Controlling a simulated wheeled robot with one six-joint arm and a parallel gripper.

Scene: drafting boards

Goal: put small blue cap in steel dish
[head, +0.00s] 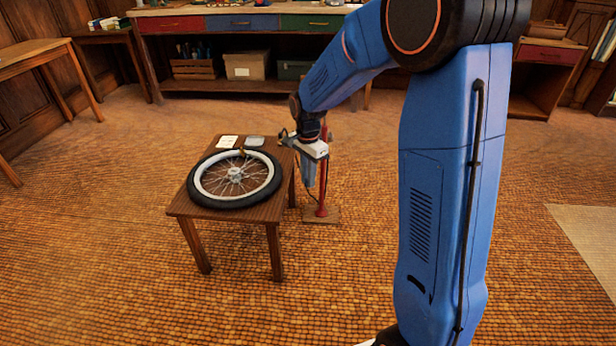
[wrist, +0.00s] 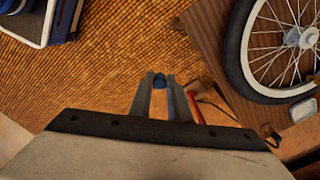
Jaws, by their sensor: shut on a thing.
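The small blue cap (wrist: 159,81) shows between the fingertips of my gripper (wrist: 160,77) in the wrist view. The gripper is shut on it, and it is held above the floor beside the table. In the head view my gripper's fingertips are too small and covered to make out, and I cannot see the cap there. The steel dish (head: 255,141) is a small grey shape at the back of the low wooden table. It also shows at the right edge of the wrist view (wrist: 303,109). The gripper is apart from the dish, off the table's right side.
A spoked wheel with a black tyre (head: 235,201) covers most of the low table (head: 180,205). A white card (head: 227,142) lies left of the dish. A red stand (head: 322,208) rises from the floor right of the table. The floor in front is clear.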

